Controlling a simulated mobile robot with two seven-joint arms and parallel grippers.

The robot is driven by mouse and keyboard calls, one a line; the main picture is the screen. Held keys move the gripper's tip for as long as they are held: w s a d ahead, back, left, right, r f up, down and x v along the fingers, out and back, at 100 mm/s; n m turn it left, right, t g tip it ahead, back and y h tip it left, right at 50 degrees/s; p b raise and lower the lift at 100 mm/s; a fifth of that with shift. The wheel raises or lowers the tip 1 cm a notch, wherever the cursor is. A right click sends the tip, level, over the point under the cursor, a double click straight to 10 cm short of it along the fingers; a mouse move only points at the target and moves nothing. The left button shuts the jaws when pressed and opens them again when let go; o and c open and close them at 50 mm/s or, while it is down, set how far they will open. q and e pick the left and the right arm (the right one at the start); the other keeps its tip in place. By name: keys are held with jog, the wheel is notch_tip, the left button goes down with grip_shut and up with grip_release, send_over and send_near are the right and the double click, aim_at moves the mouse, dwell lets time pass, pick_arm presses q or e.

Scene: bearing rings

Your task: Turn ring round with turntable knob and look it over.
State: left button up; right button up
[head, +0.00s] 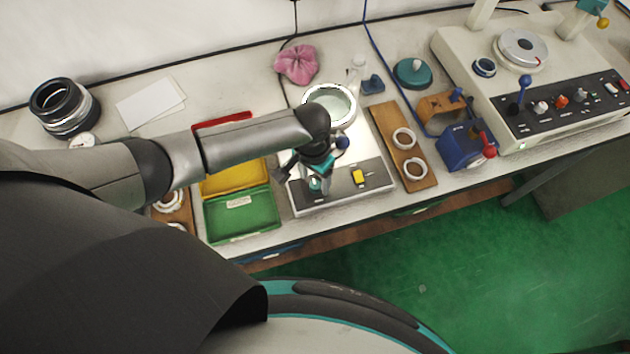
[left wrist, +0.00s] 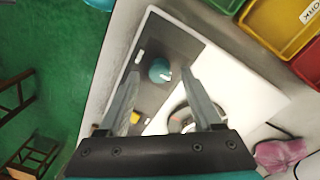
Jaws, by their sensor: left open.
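The inspection box (head: 372,170) has a pale top and a dark front panel, and it also shows in the left wrist view (left wrist: 245,92). A round teal knob (left wrist: 160,70) sits on the dark panel; in the head view the knob (head: 315,185) is just under my left gripper. My left gripper (head: 308,182) is open above the panel. In the left wrist view its fingers (left wrist: 160,78) stand on either side of the knob, apart from it as far as I can tell. A ring (left wrist: 178,120) on the pale top is partly hidden behind a finger. My right gripper is out of view.
A yellow switch (head: 358,177) is beside the knob. A round magnifier (head: 330,104) stands at the box's back. Green (head: 240,216) and yellow (head: 232,178) trays are left. A wooden board (head: 390,128) with two pale rings is right, then a blue device (head: 462,148) with a red handle.

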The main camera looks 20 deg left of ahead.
pick_arm(q)
jog(key=shift+f, duration=0.85)
grip_shut()
